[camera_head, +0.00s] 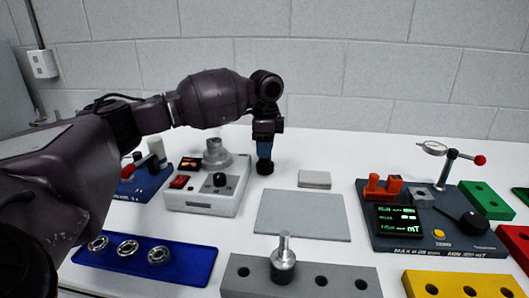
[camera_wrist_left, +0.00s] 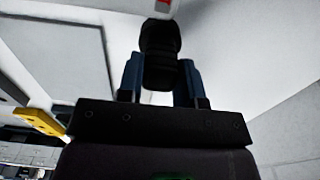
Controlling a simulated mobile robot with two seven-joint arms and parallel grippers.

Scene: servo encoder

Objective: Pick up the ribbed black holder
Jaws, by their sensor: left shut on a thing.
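The ribbed black holder (camera_head: 265,168) is small and dark. In the left wrist view, the black holder (camera_wrist_left: 160,42) sits between the two blue fingers of my left gripper (camera_wrist_left: 160,72), one on each side. I cannot tell whether its base touches the table. My right gripper is not in view.
A box with a black knob (camera_head: 205,200) stands left of the holder. A grey pad (camera_head: 302,215) and small light block (camera_head: 314,180) lie right. A blue tray with rings (camera_head: 190,262), a grey drilled block (camera_head: 240,278) and a gauge station (camera_head: 440,243) stand nearer.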

